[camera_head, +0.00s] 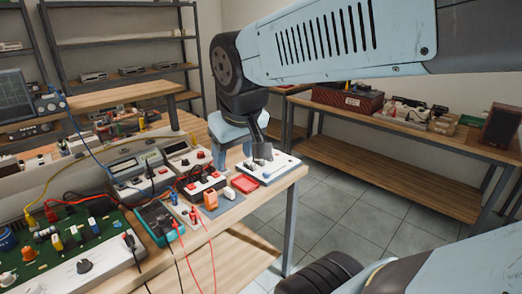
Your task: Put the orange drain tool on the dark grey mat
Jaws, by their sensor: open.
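My gripper (243,160) hangs from my arm over the right end of the workbench, pointing down near a white board with dark parts (283,166). It is open; I see nothing held between its fingers, though the gap is partly hidden. A small upright orange block (210,200) stands on the bench, in front of and left of the gripper; I cannot tell whether it is the orange drain tool.
A red tray (245,184), a white block (229,194), a teal multimeter (157,221) and a green circuit board (65,250) crowd the wooden bench (262,205). Loose red, yellow and black cables cross it. Tiled floor (345,215) lies open to the right, before another bench (400,180).

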